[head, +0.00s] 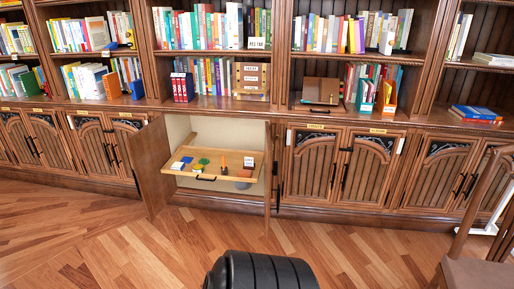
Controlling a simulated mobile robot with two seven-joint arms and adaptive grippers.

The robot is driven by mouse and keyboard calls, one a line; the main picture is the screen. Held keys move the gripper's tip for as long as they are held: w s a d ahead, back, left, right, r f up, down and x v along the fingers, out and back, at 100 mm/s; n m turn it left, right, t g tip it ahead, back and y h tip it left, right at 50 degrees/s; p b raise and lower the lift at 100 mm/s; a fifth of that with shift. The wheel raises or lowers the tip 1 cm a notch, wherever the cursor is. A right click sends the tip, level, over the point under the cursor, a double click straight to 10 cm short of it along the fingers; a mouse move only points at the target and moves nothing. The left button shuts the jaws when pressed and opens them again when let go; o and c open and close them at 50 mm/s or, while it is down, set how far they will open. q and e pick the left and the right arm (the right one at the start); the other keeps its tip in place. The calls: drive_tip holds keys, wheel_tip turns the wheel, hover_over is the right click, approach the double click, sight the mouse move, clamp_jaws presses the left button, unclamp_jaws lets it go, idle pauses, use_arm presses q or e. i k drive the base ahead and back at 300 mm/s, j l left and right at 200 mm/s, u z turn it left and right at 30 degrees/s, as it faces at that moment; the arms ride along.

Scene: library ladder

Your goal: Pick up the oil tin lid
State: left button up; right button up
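A pull-out tray (226,181) sits in the open lower cabinet, with several small items on it. A green roundish item (204,161) lies near its middle, beside a yellow item (198,168). A blue item (187,160) and a white-and-blue item (178,166) lie to the left. A small orange-and-dark upright item (224,165) stands to the right. I cannot tell which of these, if any, is the oil tin or its lid; they are too small. Neither of my grippers is in view.
The cabinet's left door (153,166) and right door (269,180) stand open, flanking the tray. Bookshelves with books rise above. The wooden floor (120,240) before the cabinet is clear.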

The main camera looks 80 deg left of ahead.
sight(203, 162)
drive_tip(key=u, duration=3.3)
drive_tip(key=i, duration=0.15)
